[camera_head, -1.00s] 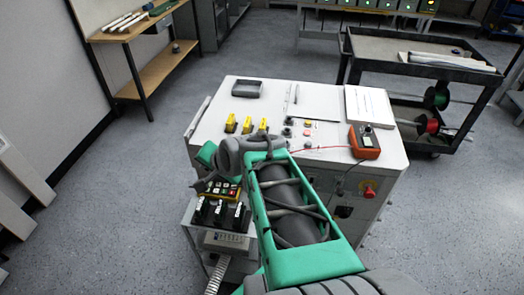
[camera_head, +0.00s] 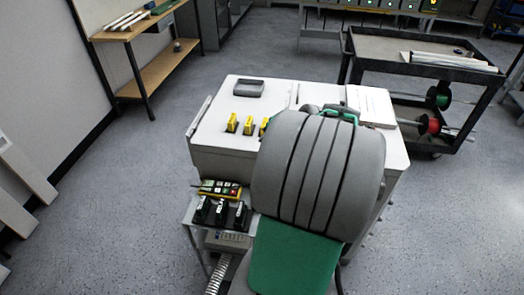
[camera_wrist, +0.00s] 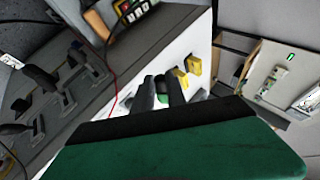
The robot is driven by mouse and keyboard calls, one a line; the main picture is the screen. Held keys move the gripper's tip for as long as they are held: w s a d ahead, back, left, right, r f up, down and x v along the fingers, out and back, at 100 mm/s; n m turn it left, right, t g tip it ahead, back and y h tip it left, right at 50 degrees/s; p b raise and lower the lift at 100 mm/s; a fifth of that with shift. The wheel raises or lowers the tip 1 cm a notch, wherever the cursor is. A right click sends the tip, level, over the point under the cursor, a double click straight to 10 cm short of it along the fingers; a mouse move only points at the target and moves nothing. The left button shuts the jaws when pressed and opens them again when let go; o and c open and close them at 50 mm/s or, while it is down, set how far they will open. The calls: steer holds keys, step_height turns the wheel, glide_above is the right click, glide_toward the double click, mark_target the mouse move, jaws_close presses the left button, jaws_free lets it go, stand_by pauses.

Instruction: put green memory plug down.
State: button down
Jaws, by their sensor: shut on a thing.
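My gripper (camera_wrist: 163,90) shows in the wrist view with its two dark fingers close together. A small green piece, the green memory plug (camera_wrist: 163,98), sits between them with a dark upper part. In the head view my grey and green arm hides the gripper and the plug. The white cabinet (camera_head: 225,137) lies under and behind the arm; its top also shows in the wrist view (camera_wrist: 205,50). The gripper appears over or beside the cabinet top; I cannot tell the height or whether the plug touches anything.
Several yellow blocks (camera_head: 232,123) stand on the cabinet top, near a dark grey tray (camera_head: 248,88). A red cable (camera_wrist: 108,60) crosses the wrist view. A dark cart (camera_head: 420,66) stands behind right.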

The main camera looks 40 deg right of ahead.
steer(key=w+f, duration=0.3)
steer(key=f, duration=0.4)
steer(key=shift+w+d+f+p, duration=0.2)
steer(key=shift+d+p, duration=0.1)
steer(key=shift+d, duration=0.05)
steer(key=shift+f, duration=0.1)
